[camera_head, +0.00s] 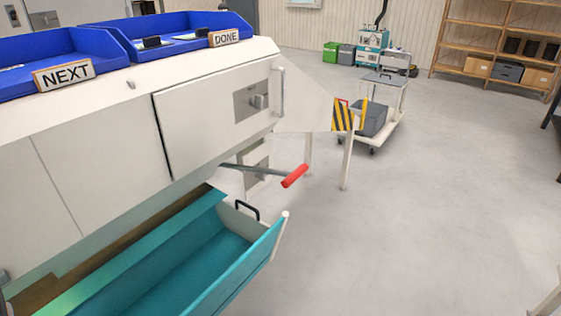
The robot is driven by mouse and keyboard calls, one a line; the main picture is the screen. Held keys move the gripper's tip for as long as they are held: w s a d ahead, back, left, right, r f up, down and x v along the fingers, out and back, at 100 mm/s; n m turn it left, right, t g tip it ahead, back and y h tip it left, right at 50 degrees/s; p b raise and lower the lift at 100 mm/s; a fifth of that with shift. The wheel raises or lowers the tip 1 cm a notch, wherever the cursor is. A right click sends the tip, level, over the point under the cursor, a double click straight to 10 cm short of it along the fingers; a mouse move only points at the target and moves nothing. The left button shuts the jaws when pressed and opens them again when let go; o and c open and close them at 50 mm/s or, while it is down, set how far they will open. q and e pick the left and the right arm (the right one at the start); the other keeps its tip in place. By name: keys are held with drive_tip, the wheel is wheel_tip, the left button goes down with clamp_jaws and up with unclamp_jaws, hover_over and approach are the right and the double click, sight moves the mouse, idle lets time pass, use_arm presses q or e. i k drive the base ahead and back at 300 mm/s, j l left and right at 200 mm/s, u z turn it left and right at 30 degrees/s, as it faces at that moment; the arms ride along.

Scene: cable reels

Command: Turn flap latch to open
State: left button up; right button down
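The flap latch (260,101) is a small grey knob on a square metal plate, near the right end of a white flap (200,125) on the machine's front. The flap looks shut, with a dark seam along its left edge. The angle of the knob is too small to read surely. A pale upright bar handle (280,92) stands just right of the plate. Neither of my grippers shows in the head view, and nothing is touching the latch.
Below the flap, a lever with a red grip (295,176) sticks out to the right. A teal-lined open drawer (262,262) juts out underneath. Blue trays (185,32) with NEXT and DONE signs sit on top. The floor to the right is clear up to a cart (385,100).

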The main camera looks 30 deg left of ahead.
sight(261, 176)
drive_tip(key=i, duration=2.75)
drive_tip(key=i+l+u, duration=0.1)
drive_tip(key=i+u, duration=0.2)
drive_tip(key=i, duration=0.15)
drive_tip(key=i+l+u, duration=0.15)
drive_tip(key=i+u, duration=0.15)
drive_tip(key=i, duration=0.2)
drive_tip(key=u, duration=2.35)
